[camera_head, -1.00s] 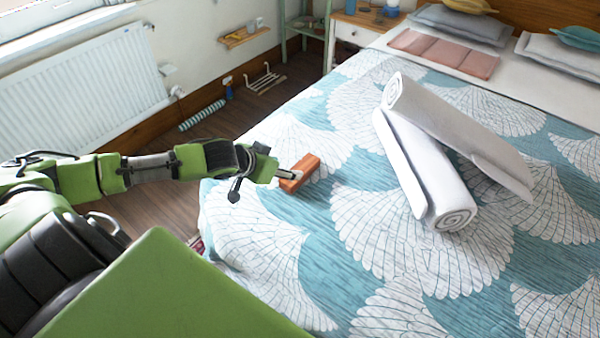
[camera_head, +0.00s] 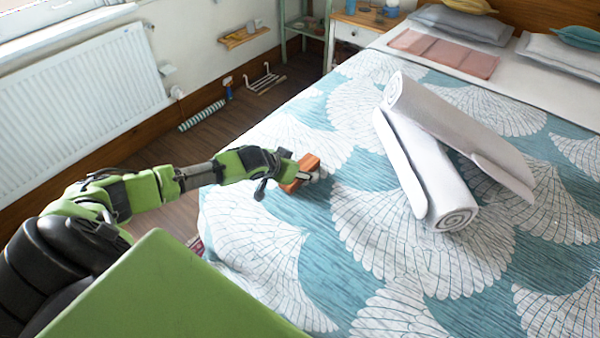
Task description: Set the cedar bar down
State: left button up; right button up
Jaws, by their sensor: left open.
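The cedar bar (camera_head: 311,162) is a small reddish-brown block near the left edge of the bed (camera_head: 345,240), on the teal and white patterned cover. It appears to rest on the cover. My left gripper (camera_head: 312,176) reaches in from the left and is open at the bar. Its fingers overlap the bar and hide part of it; whether they touch it I cannot tell. My right gripper is not in view.
Two rolled white towels (camera_head: 440,185) lie crossed on the bed, right of the bar. A pink folded cloth (camera_head: 440,53) and pillows (camera_head: 462,24) lie at the head. A radiator (camera_head: 85,105) and a nightstand (camera_head: 352,32) stand beyond. The cover around the bar is clear.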

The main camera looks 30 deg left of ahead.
pick_arm(q)
jog(key=c, duration=1.2)
jog(key=shift+c, duration=0.8)
jog(key=shift+r, duration=0.15)
